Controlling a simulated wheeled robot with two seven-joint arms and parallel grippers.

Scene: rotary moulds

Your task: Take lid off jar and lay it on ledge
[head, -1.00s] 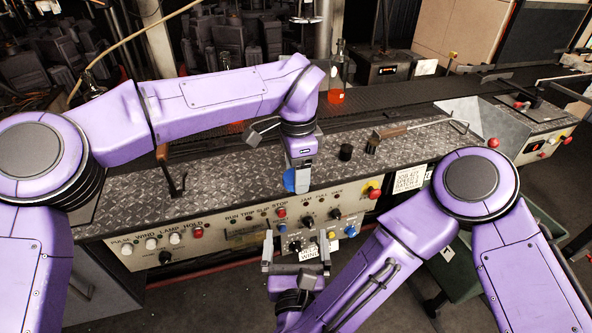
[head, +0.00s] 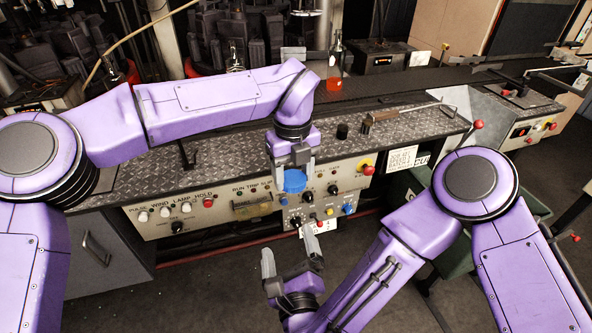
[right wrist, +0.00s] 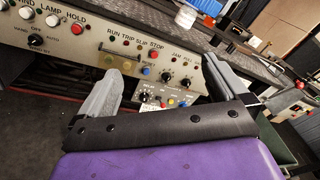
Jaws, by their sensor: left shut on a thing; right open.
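My left gripper (head: 291,168) is shut on a blue round thing (head: 293,181) that looks like the lid. It holds it in front of the machine's front edge, above the control panel. No jar can be made out for sure; a white cylinder with blue beside it (right wrist: 187,15) shows at the top of the right wrist view. The diamond-plate ledge (head: 225,160) runs along the machine top, behind the left gripper. My right gripper (head: 291,254) is open and empty, below the left one and in front of the panel. Its spread fingers show in the right wrist view (right wrist: 165,80).
A small black cylinder (head: 342,131) and a brown-handled rod (head: 384,114) are on the ledge. A bottle of red liquid (head: 334,82) stands behind. The control panel (head: 235,209) has knobs and buttons. The ledge has bare room left of the black cylinder.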

